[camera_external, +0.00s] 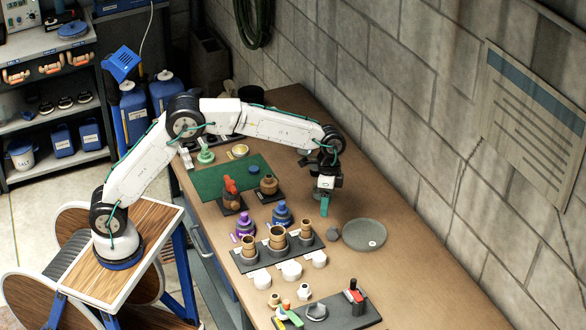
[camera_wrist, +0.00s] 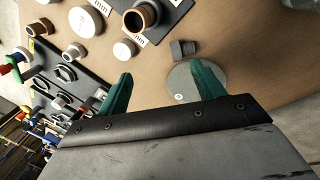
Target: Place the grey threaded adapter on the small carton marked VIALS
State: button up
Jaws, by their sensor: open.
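My gripper (camera_external: 325,206) hangs over the bench at centre right, with teal fingers pointing down. In the wrist view its fingers (camera_wrist: 160,78) are spread apart with bare bench showing between them. A small grey piece (camera_external: 334,233) stands on the bench just below and right of the fingertips, beside a flat grey round disc (camera_external: 366,235). The same grey piece (camera_wrist: 183,48) shows beyond the fingers in the wrist view; it may be the threaded adapter, but no thread is clear. I cannot make out a carton marked VIALS in either view.
A dark rack (camera_external: 250,262) with brown ringed cups stands left of the gripper, with white round pieces in front. A green mat (camera_external: 205,183) lies farther back. A dark tray (camera_external: 345,315) with small parts is at the front. The right bench is clear, bounded by a block wall.

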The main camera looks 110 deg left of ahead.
send_near(333, 229)
jog(key=shift+s+a+f, duration=0.1)
jog(key=shift+a+f, duration=0.05)
jog(key=shift+f, duration=0.3)
jog(key=shift+s+a+f, duration=0.1)
jog(key=shift+a+f, duration=0.1)
jog(key=shift+f, duration=0.25)
jog(key=f, duration=0.5)
jog(key=d+f, duration=0.1)
jog(key=f, duration=0.1)
jog(key=shift+w+d+f, duration=0.1)
jog(key=shift+w+f, duration=0.1)
jog(key=shift+f, duration=0.05)
jog(key=c, duration=1.2)
jog(key=shift+o, duration=0.2)
